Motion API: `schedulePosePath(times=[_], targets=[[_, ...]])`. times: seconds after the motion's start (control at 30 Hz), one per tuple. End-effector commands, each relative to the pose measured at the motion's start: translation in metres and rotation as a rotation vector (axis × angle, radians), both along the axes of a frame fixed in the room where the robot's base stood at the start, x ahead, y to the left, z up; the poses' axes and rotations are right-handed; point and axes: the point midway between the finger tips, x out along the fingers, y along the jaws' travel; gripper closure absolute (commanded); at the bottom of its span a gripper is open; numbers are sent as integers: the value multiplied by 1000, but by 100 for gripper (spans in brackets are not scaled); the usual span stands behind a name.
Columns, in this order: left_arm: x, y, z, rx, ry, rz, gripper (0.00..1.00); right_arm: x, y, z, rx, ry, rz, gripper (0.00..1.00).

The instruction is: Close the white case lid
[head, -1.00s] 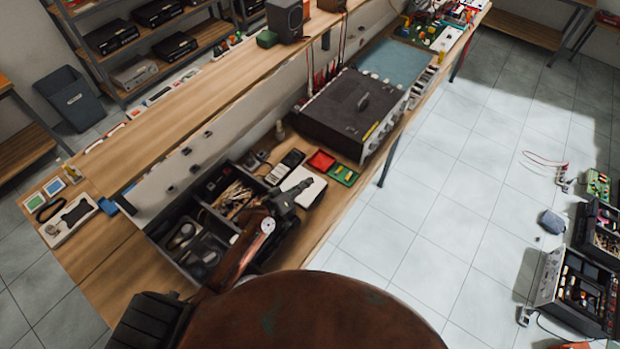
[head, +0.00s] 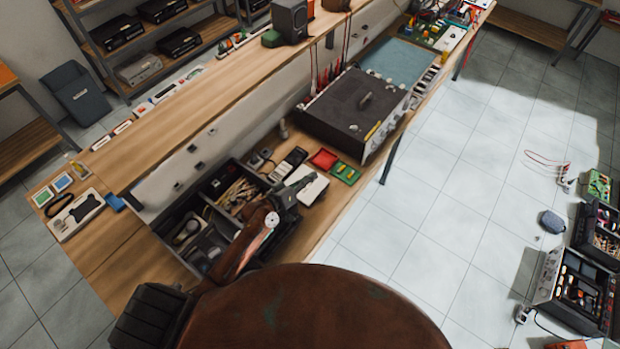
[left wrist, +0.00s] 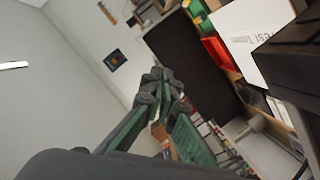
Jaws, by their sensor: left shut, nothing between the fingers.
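A small white, flat, box-like thing (head: 316,190) lies on the wooden bench beside the dark organizer; it may be the white case or its lid, but I cannot tell whether it is raised. In the left wrist view a white panel with printed lettering (left wrist: 245,38) shows at the upper right, partly cut off. My left gripper (head: 302,184) is shut and empty. In the head view it covers part of the white thing; I cannot tell whether they touch. Its closed fingertips show in the left wrist view (left wrist: 161,78). My right gripper is out of view.
A dark organizer tray (head: 199,272) with loose parts stands left of my left gripper. A red tray (head: 323,159), a green board (head: 346,174) and a large black hi-fi unit (head: 350,105) stand beyond. Open cases (head: 575,290) lie on the floor at right.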

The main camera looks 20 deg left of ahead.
Motion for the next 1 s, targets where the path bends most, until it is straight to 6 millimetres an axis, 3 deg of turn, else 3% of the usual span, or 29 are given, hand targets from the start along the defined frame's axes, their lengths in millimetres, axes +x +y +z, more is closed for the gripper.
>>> schedulePosePath(times=[0.03,0.1,0.3,0.5,0.87,1.0], targets=[[0,0,16,1,-1,-1,100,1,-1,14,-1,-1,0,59],[-18,7,11,3,2,0,100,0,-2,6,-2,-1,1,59],[-58,20,20,2,2,-1,100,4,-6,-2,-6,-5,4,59],[-83,30,28,2,0,0,100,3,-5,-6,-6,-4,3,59],[-91,32,32,0,0,0,100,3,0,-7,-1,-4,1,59],[-91,32,42,0,-1,-1,100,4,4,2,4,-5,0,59]])
